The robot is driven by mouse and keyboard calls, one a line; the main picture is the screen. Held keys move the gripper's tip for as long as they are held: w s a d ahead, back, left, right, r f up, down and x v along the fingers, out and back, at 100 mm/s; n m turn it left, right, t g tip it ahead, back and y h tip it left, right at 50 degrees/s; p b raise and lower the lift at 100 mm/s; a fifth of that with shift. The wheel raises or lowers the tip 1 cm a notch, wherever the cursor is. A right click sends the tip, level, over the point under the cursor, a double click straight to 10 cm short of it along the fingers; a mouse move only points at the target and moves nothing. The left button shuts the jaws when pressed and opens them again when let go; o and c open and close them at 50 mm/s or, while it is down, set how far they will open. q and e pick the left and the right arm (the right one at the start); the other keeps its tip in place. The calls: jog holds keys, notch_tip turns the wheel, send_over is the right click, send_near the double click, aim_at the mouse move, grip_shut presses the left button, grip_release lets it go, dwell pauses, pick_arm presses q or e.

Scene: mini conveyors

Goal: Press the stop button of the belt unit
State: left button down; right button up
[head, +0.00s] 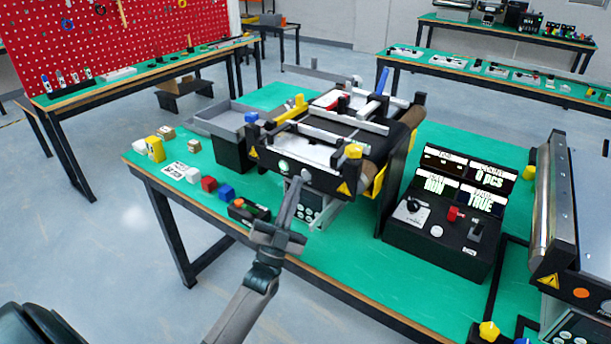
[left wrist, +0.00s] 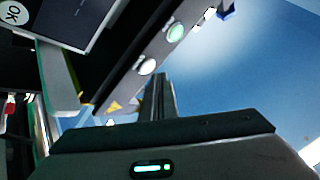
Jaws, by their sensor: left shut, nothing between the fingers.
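The belt unit (head: 325,180) stands on the green table in the head view, with a dark front panel facing me. A pale green round button (head: 284,167) shows on that panel. In the left wrist view the panel carries this green button (left wrist: 175,33) and a whitish button (left wrist: 147,67) beside it; their labels are too small to read. My left gripper (head: 296,184) is shut and empty, with its tip in front of the panel, just right of the green button. In the left wrist view its fingers (left wrist: 159,90) point toward the panel near the whitish button. I cannot tell whether they touch.
A control box (head: 440,238) with displays and a red lever stands right of the belt unit. A grey bin (head: 232,120) stands to its left. Small red (head: 209,184) and blue (head: 226,192) blocks lie near the table's front edge. Another machine (head: 570,220) is at far right.

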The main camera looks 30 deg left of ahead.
pick_arm(q)
jog(key=shift+w, duration=0.45)
jog(key=shift+w+d+b, duration=0.1)
jog(key=shift+w+b, duration=0.25)
jog(key=shift+w, duration=0.05)
dwell(0.7)
jog(key=shift+s, duration=0.15)
dwell(0.3)
jog(key=shift+s+p, duration=0.3)
jog(key=shift+s, duration=0.4)
jog(key=s, duration=0.1)
jog(key=s+p, duration=0.1)
jog(key=s, duration=0.3)
jog(key=shift+a+p, duration=0.25)
jog(key=shift+p, duration=0.1)
